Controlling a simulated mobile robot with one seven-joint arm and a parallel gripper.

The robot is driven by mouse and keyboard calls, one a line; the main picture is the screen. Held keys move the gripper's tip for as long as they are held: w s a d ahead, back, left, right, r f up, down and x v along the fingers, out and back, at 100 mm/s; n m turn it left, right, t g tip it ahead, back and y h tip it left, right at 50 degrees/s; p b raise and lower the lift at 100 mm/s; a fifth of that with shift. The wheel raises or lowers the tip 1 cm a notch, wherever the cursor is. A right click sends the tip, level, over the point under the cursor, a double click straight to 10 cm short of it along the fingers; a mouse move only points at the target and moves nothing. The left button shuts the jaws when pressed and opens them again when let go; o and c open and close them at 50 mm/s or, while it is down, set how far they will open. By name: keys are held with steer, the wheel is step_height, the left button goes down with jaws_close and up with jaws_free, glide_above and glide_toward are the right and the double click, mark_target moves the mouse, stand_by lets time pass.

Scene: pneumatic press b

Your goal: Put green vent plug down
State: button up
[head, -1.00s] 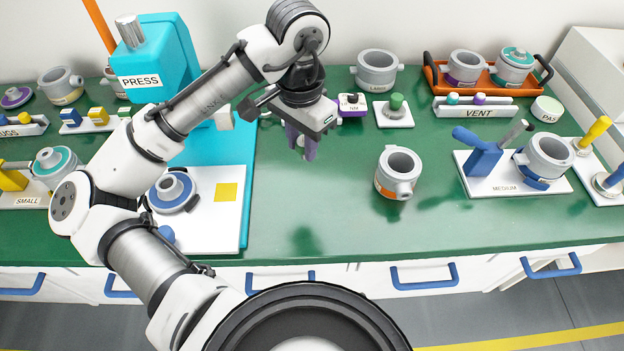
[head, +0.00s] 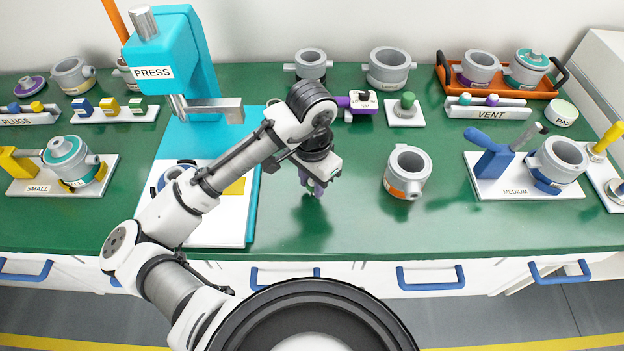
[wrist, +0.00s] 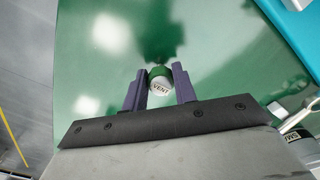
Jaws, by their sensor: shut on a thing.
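My gripper (head: 314,190) is low over the green bench, in front of the press's right side, pointing down. In the wrist view its purple fingers (wrist: 160,90) are shut on the green vent plug (wrist: 159,79), a small round piece with a dark green rim and a pale face marked VENT. In the head view the plug is mostly hidden by the fingers. I cannot tell whether it touches the bench (head: 320,225). The VENT rack (head: 490,112) stands at the back right with a few plugs in it.
The press (head: 170,60) stands left of my gripper. A grey pot with an orange band (head: 407,172) stands to the right. A small plate with a green knob (head: 405,112) lies behind. The bench around my gripper and toward the front edge is clear.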

steer(key=shift+f, duration=0.2)
steer(key=o, duration=0.8)
steer(key=shift+c, duration=0.2)
step_height(320, 180, up, 12)
steer(key=shift+r, duration=0.25)
